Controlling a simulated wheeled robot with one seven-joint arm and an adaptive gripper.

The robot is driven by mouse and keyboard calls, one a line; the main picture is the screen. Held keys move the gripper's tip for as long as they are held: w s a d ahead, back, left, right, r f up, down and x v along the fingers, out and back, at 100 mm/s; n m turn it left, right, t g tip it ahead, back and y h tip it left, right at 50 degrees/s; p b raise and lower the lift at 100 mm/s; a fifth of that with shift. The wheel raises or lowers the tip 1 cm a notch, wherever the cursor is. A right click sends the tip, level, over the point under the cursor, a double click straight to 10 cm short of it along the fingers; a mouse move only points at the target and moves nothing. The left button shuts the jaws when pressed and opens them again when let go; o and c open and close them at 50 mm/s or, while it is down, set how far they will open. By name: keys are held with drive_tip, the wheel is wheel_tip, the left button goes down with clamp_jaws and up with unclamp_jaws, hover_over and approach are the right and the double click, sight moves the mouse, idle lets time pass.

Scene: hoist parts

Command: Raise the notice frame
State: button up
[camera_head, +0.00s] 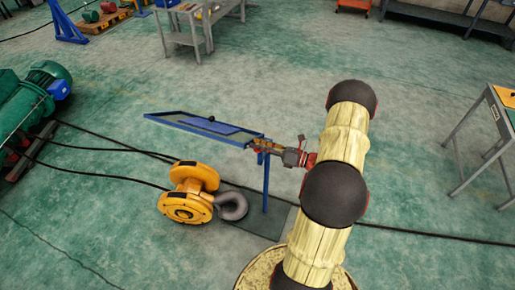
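The notice frame (172,122) is a flat, blue-rimmed panel with a grey face, left of my arm in the head view. It lies tilted, close to flat, above a blue post (266,182) that stands on a dark base plate. A smaller blue piece and a small black knob show on its face. My gripper (257,146) is at the right end of the frame, by the top of the post. Its fingers are too small to tell whether they are open or shut, or touch the frame.
A yellow hoist block with a grey hook (192,194) sits on the floor left of the post. Black cables cross the floor. A green motor (30,105) stands at far left, a grey table (490,130) at right, and a workbench (198,18) at the back.

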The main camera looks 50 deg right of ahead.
drive_tip(key=o, duration=0.3)
drive_tip(key=shift+a+f, duration=0.2)
drive_tip(key=shift+s, duration=0.1)
drive_tip(key=v, duration=1.2)
